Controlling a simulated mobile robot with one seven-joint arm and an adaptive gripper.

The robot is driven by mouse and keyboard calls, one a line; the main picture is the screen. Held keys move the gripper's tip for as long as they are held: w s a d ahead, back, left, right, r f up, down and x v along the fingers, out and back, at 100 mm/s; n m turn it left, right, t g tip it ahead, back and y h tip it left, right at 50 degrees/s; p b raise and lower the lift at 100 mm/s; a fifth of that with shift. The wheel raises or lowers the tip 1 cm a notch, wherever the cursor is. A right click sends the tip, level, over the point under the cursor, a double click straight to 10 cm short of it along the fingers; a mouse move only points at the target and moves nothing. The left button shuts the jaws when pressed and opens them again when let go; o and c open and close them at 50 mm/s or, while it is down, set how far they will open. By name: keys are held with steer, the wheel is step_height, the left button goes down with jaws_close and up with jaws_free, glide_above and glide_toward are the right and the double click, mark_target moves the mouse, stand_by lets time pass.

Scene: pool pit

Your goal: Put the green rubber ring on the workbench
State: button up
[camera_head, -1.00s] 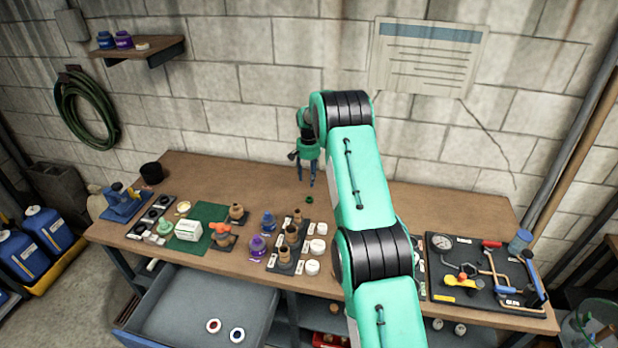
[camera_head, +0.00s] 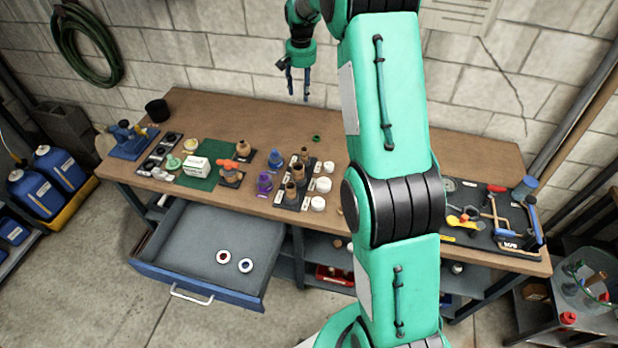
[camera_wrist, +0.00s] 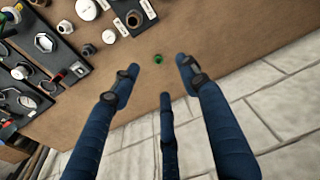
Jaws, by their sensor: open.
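The green rubber ring (camera_head: 316,138) lies flat on the bare wooden top of the workbench (camera_head: 400,158), behind the row of brown fittings. In the wrist view the ring (camera_wrist: 157,58) shows small on the brown surface, beyond the fingertips. My gripper (camera_head: 298,92) is open and empty, raised above the rear of the bench, apart from the ring. Its blue fingers (camera_wrist: 160,75) are spread in the wrist view, with nothing between them.
Brown fittings (camera_head: 291,192) and white caps (camera_head: 318,203) stand in front of the ring. A tool board (camera_head: 480,232) is at the right. An open drawer (camera_head: 190,245) with a red and a blue ring juts out at the front. The bench's back strip is mostly clear.

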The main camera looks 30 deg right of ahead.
steer(key=s+a+r+n+t, duration=0.1)
steer(key=s+a+r+n, duration=0.1)
steer(key=s+a+r, duration=0.75)
steer(key=s+a+r+n+t, duration=0.1)
steer(key=s+a+r, duration=0.6)
steer(key=s+r, duration=0.5)
steer(key=s+a+f+n, duration=0.1)
steer(key=s+a, duration=0.2)
steer(key=s, duration=0.6)
steer(key=s+a+f+n+t, duration=0.1)
steer(key=s+a, duration=0.2)
steer(key=s, duration=0.7)
steer(key=s+a+f+n+t, duration=0.1)
steer(key=s+a, duration=0.3)
steer(key=s, duration=0.6)
steer(key=shift+s+f+n+y, duration=0.15)
steer(key=shift+s+n+y, duration=0.1)
steer(key=shift+n+y, duration=0.05)
steer(key=shift+f, duration=0.1)
step_height(320, 180, down, 8)
steer(key=b, duration=0.8)
steer(key=shift+r, duration=0.2)
